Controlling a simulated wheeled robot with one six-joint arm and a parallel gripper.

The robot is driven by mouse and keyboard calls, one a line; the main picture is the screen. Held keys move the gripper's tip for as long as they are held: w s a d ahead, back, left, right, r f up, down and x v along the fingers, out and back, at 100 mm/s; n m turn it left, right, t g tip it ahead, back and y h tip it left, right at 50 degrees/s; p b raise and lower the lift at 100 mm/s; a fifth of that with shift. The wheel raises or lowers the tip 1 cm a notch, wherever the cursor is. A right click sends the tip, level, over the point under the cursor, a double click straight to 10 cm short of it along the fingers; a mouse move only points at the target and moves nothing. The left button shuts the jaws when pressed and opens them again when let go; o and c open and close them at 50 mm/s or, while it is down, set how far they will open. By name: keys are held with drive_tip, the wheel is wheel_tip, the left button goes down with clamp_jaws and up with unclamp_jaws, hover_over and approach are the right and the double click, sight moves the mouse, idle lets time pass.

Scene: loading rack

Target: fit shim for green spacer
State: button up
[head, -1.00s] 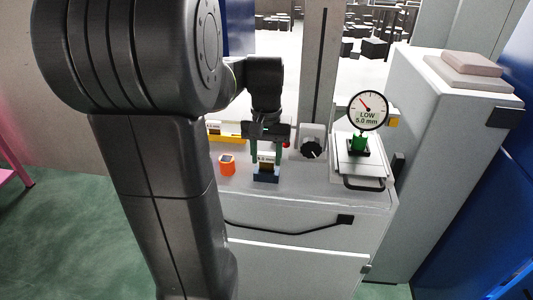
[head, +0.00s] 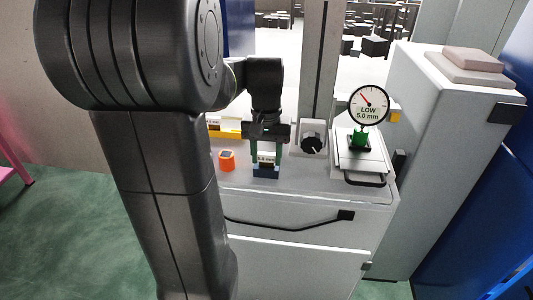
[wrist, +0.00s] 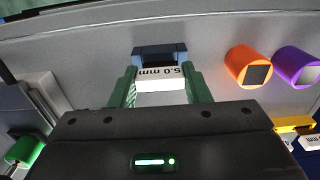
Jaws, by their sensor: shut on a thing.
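In the head view my gripper (head: 266,155) points down over the blue holder (head: 266,172).
An orange holder (head: 227,161) stands just left of the blue one. A purple holder (wrist: 298,66) is beyond it in the wrist view. A yellow piece (head: 228,133) lies behind. A black knob (head: 311,143) stands between my gripper and the gauge.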

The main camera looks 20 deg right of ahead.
drive_tip(key=shift+f, duration=0.1)
drive_tip(key=o, duration=1)
drive_tip(key=shift+o, duration=0.2)
wheel_tip(320, 180, up, 14)
drive_tip(key=shift+f, duration=0.2)
wheel_tip(320, 180, down, 14)
drive_tip(key=shift+r, duration=0.35)
